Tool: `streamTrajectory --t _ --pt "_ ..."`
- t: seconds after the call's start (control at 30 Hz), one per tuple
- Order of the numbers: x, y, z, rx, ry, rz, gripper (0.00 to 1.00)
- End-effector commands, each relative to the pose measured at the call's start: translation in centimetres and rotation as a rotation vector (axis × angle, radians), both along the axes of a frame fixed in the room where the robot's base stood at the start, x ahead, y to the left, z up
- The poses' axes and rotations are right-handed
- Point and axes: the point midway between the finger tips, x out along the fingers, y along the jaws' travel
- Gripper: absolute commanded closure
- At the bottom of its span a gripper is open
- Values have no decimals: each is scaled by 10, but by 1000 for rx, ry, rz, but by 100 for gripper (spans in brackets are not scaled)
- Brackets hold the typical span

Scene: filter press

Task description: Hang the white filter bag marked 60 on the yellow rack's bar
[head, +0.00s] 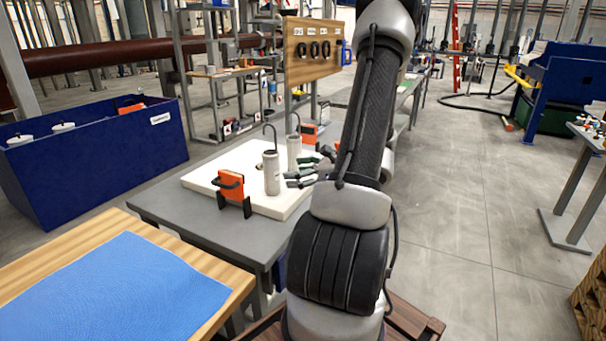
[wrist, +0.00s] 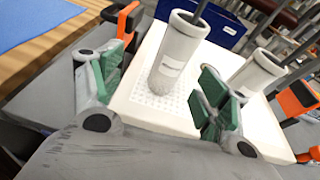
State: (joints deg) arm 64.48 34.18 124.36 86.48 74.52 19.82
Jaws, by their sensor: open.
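Two whitish cylindrical filter bags with dark hooked handles stand upright on a white board (head: 198,180) on a grey table. The nearer bag (head: 271,174) stands just left of my gripper (head: 308,168); the other bag (head: 293,150) is behind it. In the wrist view, my gripper (wrist: 158,82) is open, its green-padded fingers on either side of the nearer bag (wrist: 178,55), which stands beyond them, apparently ungripped. The second bag (wrist: 256,72) is to the right of the right finger. Their label marks are too small to read. I cannot make out the yellow rack's bar.
An orange-and-black holder (head: 231,190) stands on the board's front left, another orange one (head: 309,133) behind. A wooden panel (head: 312,50) with black rings rises beyond. A blue bin (head: 90,160) is at left, a blue-topped wooden table (head: 120,290) in front.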

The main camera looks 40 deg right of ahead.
Motion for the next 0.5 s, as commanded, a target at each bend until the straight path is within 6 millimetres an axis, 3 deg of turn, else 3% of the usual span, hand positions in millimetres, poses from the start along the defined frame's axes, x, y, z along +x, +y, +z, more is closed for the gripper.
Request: streamTrajectory --t 0.17,0.5 --pt "1 -19 -10 49 -7 -78 25" --pt "33 -7 -19 49 -6 -75 25"
